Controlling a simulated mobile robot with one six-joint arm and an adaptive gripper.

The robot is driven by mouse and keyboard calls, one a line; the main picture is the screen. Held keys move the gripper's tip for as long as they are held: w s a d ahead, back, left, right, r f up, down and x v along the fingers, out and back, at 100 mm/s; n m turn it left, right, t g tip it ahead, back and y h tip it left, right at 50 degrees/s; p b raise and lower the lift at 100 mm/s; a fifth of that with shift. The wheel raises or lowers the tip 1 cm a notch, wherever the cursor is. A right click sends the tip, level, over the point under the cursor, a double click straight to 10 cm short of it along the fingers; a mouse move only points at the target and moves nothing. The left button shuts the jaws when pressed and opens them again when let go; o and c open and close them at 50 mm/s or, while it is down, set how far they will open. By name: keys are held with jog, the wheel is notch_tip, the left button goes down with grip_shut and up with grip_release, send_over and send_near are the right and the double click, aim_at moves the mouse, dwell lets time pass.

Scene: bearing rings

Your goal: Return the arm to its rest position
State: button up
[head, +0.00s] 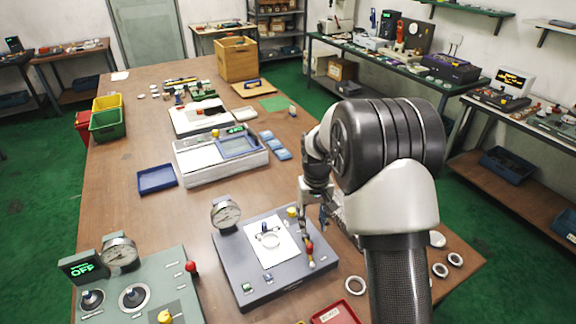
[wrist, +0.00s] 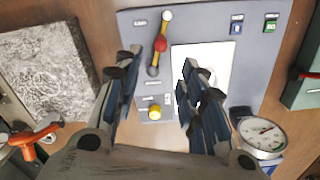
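My gripper (head: 322,215) hangs from my bent arm at the right edge of a grey test panel (head: 235,262). In the wrist view my gripper (wrist: 160,62) has its fingers spread wide, with nothing between them but the panel below. The panel carries a white plate (head: 286,252) with a ring (head: 270,240) on it, a dial gauge (head: 225,213), a yellow button (head: 292,211) and a lever with a red knob (head: 310,247). My fingers hide part of the white plate in the wrist view, and the ring is not visible there.
Loose rings (head: 355,286) lie right of the panel, others beyond my arm. A red tray (head: 335,315) is at the front edge. A green-grey console (head: 140,290) reading OFF stands left. A white instrument (head: 220,160) and blue tray (head: 157,179) are behind.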

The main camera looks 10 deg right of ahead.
jog(key=s+a+r+t, duration=0.1)
jog(key=s+r, duration=0.5)
jog(key=r, duration=0.2)
jog(key=s+a+r+t, duration=0.1)
jog(key=s+a+r, duration=0.1)
jog(key=s+r, duration=0.45)
jog(key=s+a+r+t, duration=0.1)
jog(key=s+r, duration=0.1)
jog(key=s, duration=0.7)
jog(key=s+r+t, duration=0.1)
jog(key=s+r, duration=0.2)
jog(key=s, duration=0.6)
jog(key=shift+s+a+r+n+t, duration=0.2)
jog(key=shift+a+n+t, duration=0.1)
jog(key=shift+a, duration=0.1)
jog(key=shift+o, duration=0.2)
